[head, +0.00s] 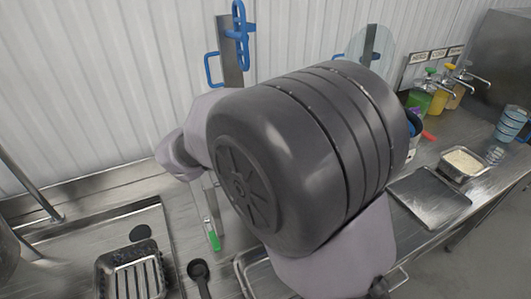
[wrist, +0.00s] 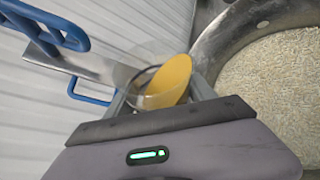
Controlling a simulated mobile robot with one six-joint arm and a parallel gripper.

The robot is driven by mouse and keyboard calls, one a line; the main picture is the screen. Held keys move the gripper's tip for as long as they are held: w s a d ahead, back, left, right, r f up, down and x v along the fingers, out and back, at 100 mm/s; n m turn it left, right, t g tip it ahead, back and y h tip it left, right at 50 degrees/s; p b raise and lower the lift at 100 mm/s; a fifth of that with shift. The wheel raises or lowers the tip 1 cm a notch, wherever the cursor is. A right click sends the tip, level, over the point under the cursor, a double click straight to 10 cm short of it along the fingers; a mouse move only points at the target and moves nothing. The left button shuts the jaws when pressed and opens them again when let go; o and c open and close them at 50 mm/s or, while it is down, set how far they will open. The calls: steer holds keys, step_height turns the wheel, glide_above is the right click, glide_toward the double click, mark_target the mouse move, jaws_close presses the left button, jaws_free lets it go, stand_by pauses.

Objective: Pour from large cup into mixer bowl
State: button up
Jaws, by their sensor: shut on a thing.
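In the wrist view my gripper (wrist: 160,96) is shut on a clear cup (wrist: 150,78) that holds yellow-orange liquid (wrist: 170,80). The liquid surface shows as a slanted oval, so the cup looks tilted relative to this camera. The mixer bowl (wrist: 212,45), a wide metal bowl filled with pale rice grains (wrist: 270,85), is to the right of the cup. The cup appears beside the bowl's rim; I cannot tell whether it overlaps it. In the head view my own arm hides the gripper and the cup, and I cannot make out the bowl there.
A metal plate with blue handles (head: 232,62) stands by the white ribbed wall. Colored pump bottles (head: 438,92), a metal pan of white food (head: 464,163), a flat metal tray (head: 428,196) and blue stacked cups (head: 510,122) are at right.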

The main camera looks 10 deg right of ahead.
steer(key=shift+s+r+b, duration=0.1)
steer(key=shift+b, duration=0.25)
steer(key=shift+m, duration=0.3)
steer(key=shift+r+t, duration=0.1)
steer(key=shift+t, duration=0.2)
steer(key=shift+r+b, duration=0.1)
steer(key=shift+b, duration=0.35)
